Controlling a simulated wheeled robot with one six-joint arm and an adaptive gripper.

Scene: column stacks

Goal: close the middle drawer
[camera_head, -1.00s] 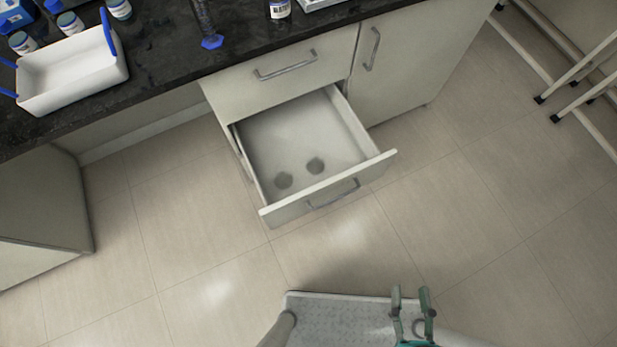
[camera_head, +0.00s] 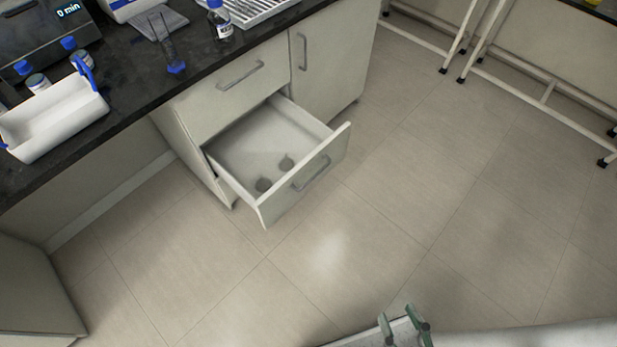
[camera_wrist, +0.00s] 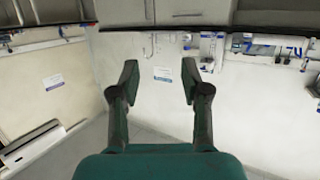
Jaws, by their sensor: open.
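The middle drawer (camera_head: 307,186) is pulled far out of the white cabinet under the dark bench, in the head view. Its front panel has a grey bar handle, and two dark round shapes show on its floor. A closed drawer front (camera_head: 222,102) lies directly above it. My gripper (camera_head: 401,322) is at the bottom edge of the head view, well apart from the drawer, in front of it and to the right. In the wrist view my gripper (camera_wrist: 160,82) has its two fingers spread with nothing between them. The drawer does not show in the wrist view.
A white tray (camera_head: 52,128) with blue handles, blue-capped bottles (camera_head: 220,20) and a device with a display stand on the dark bench top (camera_head: 130,95). A closed cabinet door (camera_head: 318,65) is right of the drawers. White-legged tables (camera_head: 545,95) stand at upper right. The tiled floor between is clear.

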